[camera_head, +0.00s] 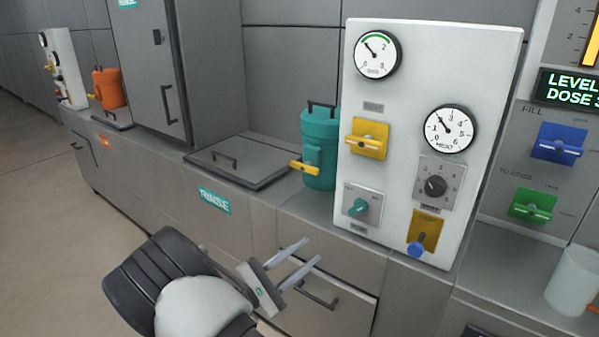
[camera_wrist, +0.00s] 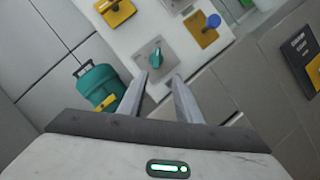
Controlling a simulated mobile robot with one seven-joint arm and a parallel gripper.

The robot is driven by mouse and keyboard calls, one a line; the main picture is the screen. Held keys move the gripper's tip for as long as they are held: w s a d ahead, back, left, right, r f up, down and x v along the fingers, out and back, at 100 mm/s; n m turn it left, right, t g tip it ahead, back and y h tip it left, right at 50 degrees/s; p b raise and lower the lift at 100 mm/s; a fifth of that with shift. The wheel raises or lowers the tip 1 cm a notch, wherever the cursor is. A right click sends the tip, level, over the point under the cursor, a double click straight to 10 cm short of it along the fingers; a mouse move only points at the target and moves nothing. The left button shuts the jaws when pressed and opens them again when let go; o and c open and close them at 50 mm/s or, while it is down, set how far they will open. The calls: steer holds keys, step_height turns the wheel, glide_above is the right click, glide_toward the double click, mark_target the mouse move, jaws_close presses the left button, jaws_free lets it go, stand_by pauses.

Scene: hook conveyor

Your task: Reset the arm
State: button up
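My gripper (camera_head: 306,251) is open and empty. Its two fingers stand apart in the air in front of the counter, above the drawer handle (camera_head: 318,295) in the head view. In the wrist view my gripper (camera_wrist: 162,80) has its fingers spread toward the white control panel (camera_wrist: 150,22), with the teal knob (camera_wrist: 155,55) seen between and beyond the fingertips. Nothing is held between the fingers, and they appear apart from the panel.
The white panel (camera_head: 395,110) carries gauges, a yellow valve (camera_head: 368,138) and a blue-tipped lever (camera_head: 416,248). A teal canister (camera_head: 320,150) stands left of it. A white cup (camera_head: 573,282) is at right. An orange canister (camera_head: 108,88) is far left. Open floor lies left.

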steer(key=s+d+r+m+g, duration=0.3)
steer(key=d+r+m+g, duration=0.2)
steer(key=d+g, duration=0.4)
steer(key=s+d+r+m+g+y, duration=0.2)
steer(key=s+d+r+m+y, duration=0.15)
steer(key=s+y, duration=0.3)
steer(key=s+d+r+m+g+y, duration=0.1)
steer(key=s+d+r+m+y, duration=0.1)
steer(key=s+d+m+y, duration=0.45)
steer(key=s+a+r+t+y, duration=0.4)
steer(key=s+a+r+t, duration=0.2)
steer(key=s+r, duration=0.15)
step_height(320, 180, up, 22)
steer(key=p, duration=2.2)
steer(key=shift+s+g, duration=0.3)
steer(key=shift+f, duration=0.1)
